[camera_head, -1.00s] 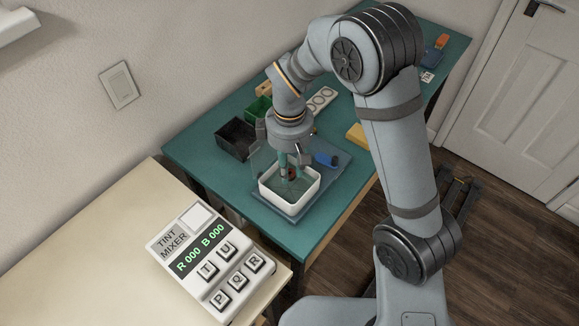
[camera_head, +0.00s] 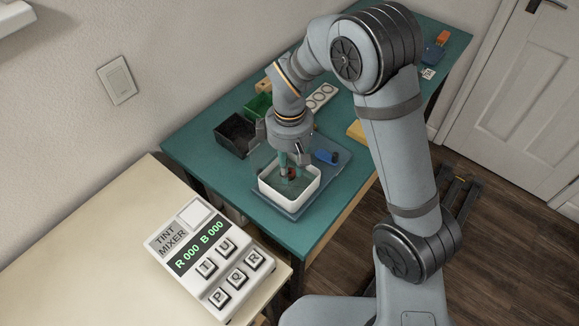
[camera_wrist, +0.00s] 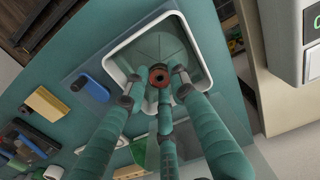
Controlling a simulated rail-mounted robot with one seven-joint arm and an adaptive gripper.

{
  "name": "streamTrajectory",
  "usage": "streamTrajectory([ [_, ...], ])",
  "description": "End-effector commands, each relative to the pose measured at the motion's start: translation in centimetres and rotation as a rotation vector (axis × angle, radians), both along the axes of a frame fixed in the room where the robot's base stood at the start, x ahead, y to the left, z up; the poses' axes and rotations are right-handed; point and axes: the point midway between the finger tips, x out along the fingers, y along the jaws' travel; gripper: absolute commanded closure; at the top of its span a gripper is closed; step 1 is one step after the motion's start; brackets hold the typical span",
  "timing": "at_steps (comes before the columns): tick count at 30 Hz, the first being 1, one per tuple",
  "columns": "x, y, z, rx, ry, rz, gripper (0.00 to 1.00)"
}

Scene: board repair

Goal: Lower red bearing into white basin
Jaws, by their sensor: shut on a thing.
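The white basin (camera_head: 283,205) stands on a blue-grey mat on the teal bench, under my arm. The red bearing (camera_head: 291,172) is a small dark-red ring with a dark hole; in the wrist view it (camera_wrist: 158,76) lies between my fingertips. My gripper (camera_head: 290,175) points down with its teal fingers inside the basin's outline. In the wrist view my gripper (camera_wrist: 157,90) is shut on the bearing, with the basin's rim (camera_wrist: 125,50) around and beyond it. Whether the bearing touches the basin floor is hard to tell.
A blue part (camera_head: 327,157) lies on the mat right of the basin. A black bin (camera_head: 235,136) and a green bin (camera_head: 258,106) stand behind left. A yellow block (camera_head: 356,132) lies to the right. The tint mixer (camera_head: 208,258) is on the pale table in front.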

Motion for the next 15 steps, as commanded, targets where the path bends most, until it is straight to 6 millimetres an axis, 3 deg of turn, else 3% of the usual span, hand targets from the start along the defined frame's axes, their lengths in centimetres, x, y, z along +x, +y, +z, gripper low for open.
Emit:
streamTrajectory([
  [15, -0.01, 0.0, -0.88, 0.0, 0.0, 0.0, 0.99],
])
